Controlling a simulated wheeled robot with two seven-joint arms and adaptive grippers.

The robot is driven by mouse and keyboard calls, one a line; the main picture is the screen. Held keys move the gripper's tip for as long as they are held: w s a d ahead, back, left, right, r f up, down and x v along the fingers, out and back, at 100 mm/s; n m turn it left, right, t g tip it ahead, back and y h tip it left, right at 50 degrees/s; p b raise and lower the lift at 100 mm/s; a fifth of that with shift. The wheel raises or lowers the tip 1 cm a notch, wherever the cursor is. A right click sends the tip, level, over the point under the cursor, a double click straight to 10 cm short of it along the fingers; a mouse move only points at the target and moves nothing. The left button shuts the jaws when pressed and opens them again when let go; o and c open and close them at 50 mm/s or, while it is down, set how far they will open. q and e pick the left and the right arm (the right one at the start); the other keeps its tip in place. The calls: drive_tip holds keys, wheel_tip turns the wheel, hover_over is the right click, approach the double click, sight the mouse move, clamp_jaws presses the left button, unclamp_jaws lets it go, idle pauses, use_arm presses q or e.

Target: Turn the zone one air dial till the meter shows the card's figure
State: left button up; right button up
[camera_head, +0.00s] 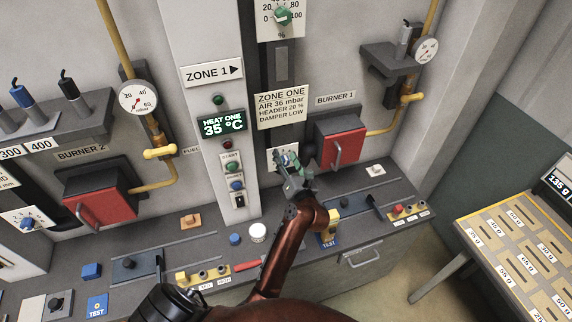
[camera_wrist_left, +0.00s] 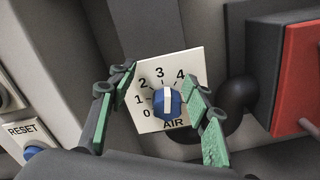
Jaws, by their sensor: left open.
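The AIR dial (camera_wrist_left: 167,102) is a blue knob with a white bar on a pale plate marked 0 to 4. Its bar stands nearly upright, near the 3. In the head view my left gripper partly hides its plate (camera_head: 275,157). My left gripper (camera_wrist_left: 162,80) is open, its green-padded fingers on either side of the knob; I cannot tell whether they touch it. It also shows in the head view (camera_head: 290,168). The card (camera_head: 282,107) reads ZONE ONE, AIR 36 mbar, HEADER 20 %, DAMPER LOW. A round meter (camera_head: 426,50) hangs upper right above BURNER 1; its reading is too small to tell.
A red burner box (camera_head: 341,136) with a handle stands close right of the dial. The ZONE 1 pillar (camera_head: 205,90) with buttons is to the left. Another meter (camera_head: 138,97) hangs above BURNER 2. A yellow-topped TEST block (camera_head: 329,232) sits on the bench beside my arm.

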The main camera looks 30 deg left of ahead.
use_arm(q)
wheel_tip(320, 180, up, 6)
drive_tip(key=shift+f, duration=0.1)
idle(0.7)
